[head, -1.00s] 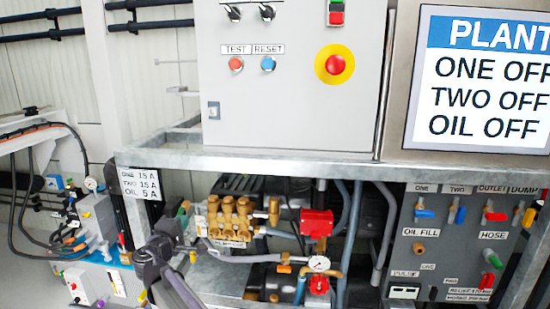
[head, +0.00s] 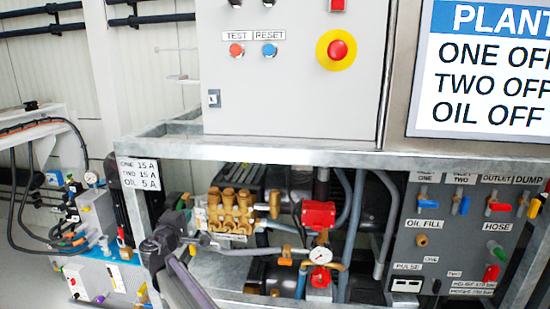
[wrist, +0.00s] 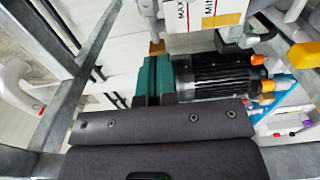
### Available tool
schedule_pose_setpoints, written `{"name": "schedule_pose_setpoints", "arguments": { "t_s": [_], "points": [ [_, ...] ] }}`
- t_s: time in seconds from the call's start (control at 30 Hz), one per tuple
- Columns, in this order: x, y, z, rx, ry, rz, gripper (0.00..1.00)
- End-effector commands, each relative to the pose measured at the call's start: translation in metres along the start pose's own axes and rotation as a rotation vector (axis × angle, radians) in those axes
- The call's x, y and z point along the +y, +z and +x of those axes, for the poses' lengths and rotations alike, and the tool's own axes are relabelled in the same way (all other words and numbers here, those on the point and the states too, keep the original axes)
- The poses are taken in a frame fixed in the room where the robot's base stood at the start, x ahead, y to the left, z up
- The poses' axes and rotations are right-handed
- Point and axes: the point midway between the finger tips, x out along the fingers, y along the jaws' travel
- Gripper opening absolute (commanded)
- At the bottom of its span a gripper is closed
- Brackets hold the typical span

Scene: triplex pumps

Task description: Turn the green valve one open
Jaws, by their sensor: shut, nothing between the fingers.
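In the head view my dark arm (head: 165,250) reaches up from the bottom, left of the brass pump (head: 232,208). I cannot tell which part is the green valve one. A green fitting (head: 496,250) sits under the HOSE label on the right valve panel, away from my gripper. My fingertips are not clear in the head view.
Galvanised frame rails (head: 250,150) run above the pump, and steel bars (wrist: 85,85) stand left in the wrist view. A black finned motor (wrist: 220,75) is just past the fingers. A red box (head: 318,214) and gauge (head: 320,255) are right of the pump.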

Motion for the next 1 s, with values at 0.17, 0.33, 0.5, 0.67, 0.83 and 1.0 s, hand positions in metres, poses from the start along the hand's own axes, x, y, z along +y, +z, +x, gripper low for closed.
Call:
{"name": "schedule_pose_setpoints", "arguments": {
  "t_s": [0.17, 0.33, 0.5, 0.67, 0.83, 1.0],
  "points": [
    [0.0, 0.0, 0.02, -0.001, 0.0, 0.0, 0.0],
    [0.0, 0.0, 0.022, 0.0, 0.0, 0.0, 0.0],
    [0.0, 0.0, 0.022, 0.0, 0.0, 0.0, 0.0],
    [0.001, -0.001, 0.022, 0.0, 0.0, 0.0, 0.0],
    [0.001, -0.003, 0.022, 0.0, 0.0, 0.0, 0.0],
    [0.002, -0.005, 0.022, 0.0, 0.0, 0.0, 0.0]
  ]
}}
